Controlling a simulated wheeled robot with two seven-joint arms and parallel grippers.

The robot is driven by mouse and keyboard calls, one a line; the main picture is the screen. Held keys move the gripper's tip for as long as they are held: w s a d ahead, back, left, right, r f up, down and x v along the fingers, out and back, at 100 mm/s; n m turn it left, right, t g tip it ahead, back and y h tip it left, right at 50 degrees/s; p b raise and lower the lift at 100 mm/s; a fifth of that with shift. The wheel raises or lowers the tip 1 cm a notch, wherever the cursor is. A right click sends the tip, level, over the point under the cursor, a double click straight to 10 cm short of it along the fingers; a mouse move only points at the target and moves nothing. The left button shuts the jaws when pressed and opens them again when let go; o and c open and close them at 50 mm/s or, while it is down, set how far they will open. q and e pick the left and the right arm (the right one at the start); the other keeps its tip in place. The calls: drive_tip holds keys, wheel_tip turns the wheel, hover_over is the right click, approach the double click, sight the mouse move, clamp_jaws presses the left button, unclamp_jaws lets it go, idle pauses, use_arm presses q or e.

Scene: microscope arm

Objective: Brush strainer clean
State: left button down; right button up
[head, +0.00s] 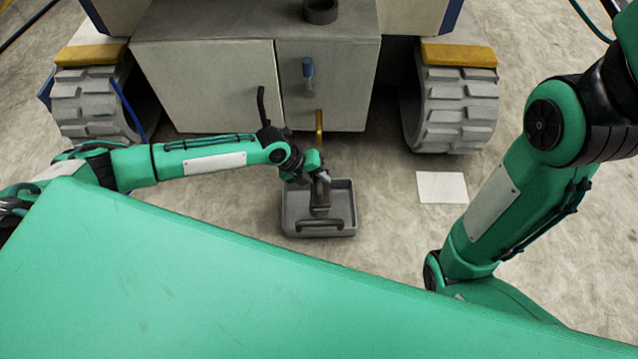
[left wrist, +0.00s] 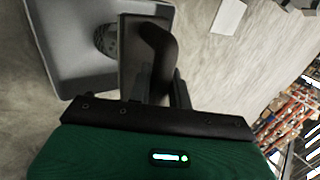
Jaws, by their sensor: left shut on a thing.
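My left gripper (head: 322,178) reaches down over a grey tray (head: 349,210) on the floor. In the left wrist view, my left gripper (left wrist: 155,85) is shut on a dark curved piece (left wrist: 158,50), which looks like a handle. I cannot tell whether it belongs to the strainer or to a brush. A dark, rough, rounded thing (left wrist: 104,40) shows beside the finger, over the tray (left wrist: 65,65); its link to the held piece is hidden. In the head view a dark block-like shape (head: 320,208) is below the gripper, within the tray. My right gripper is out of view.
A grey machine (head: 210,85) on tracks stands behind the tray, with a black lever (head: 262,103), a blue-handled fitting (head: 308,68) and a brass pipe (head: 319,127). A white sheet (head: 442,187) lies right of the tray. Floor between the sheet and tray is clear.

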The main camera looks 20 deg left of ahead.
use_arm(q)
drive_tip(key=shift+s+a+f, duration=0.15)
drive_tip(key=shift+s+f, duration=0.05)
drive_tip(key=shift+f, duration=0.1)
drive_tip(key=shift+s+d+r+p, duration=0.1)
drive_tip(key=shift+s+d+p, duration=0.2)
drive_tip(key=shift+s+p, duration=0.3)
drive_tip(key=shift+s+d+r+p, duration=0.1)
drive_tip(key=shift+s+d+p, duration=0.15)
drive_tip(key=shift+s+p, duration=0.3)
drive_tip(key=shift+w, duration=0.1)
drive_tip(key=shift+w+a+b, duration=0.25)
drive_tip(key=shift+w+b, duration=0.35)
drive_tip(key=shift+w, duration=0.1)
drive_tip(key=shift+w+a+b, duration=0.25)
drive_tip(key=shift+w+b, duration=0.3)
drive_tip(key=shift+w, duration=0.1)
drive_tip(key=shift+s, duration=0.1)
drive_tip(key=shift+s+d+r+p, duration=0.1)
drive_tip(key=shift+s+d+p, duration=0.05)
drive_tip(key=shift+s+p, duration=0.2)
drive_tip(key=shift+s+d+p, duration=0.2)
drive_tip(key=shift+s+p, duration=0.15)
drive_tip(key=shift+s, duration=0.15)
drive_tip(key=shift+s+d+p, duration=0.2)
drive_tip(key=shift+s+p, duration=0.1)
drive_tip(key=shift+s, duration=0.15)
